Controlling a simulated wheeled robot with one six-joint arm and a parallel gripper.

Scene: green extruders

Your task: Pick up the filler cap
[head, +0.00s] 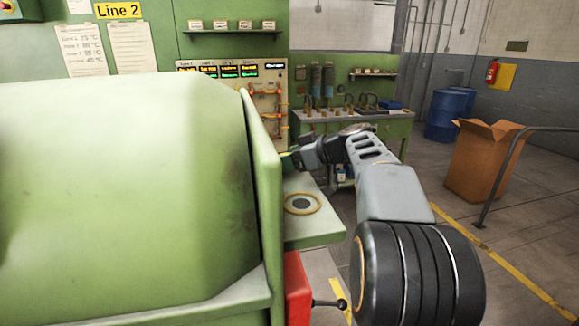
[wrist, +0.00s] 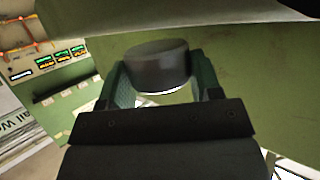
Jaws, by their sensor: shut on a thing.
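The filler cap (wrist: 157,65) is a dark grey, round cap in the wrist view. My gripper (wrist: 160,82) is shut on it, with one green-padded finger on each side. A thin pale rim shows under the cap. The green machine's wall is close behind it, and I cannot tell whether the cap touches it. In the head view my gripper (head: 293,158) is at the right edge of the machine's green side plate, above a small green shelf. The cap cannot be made out in the head view.
The big green machine housing (head: 130,180) fills the left. The green shelf (head: 318,227) bears a ring with a dark centre (head: 302,203). A workbench (head: 385,118) with tools stands behind. A cardboard box (head: 482,162), blue barrels (head: 446,112) and a rail (head: 500,175) are at right.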

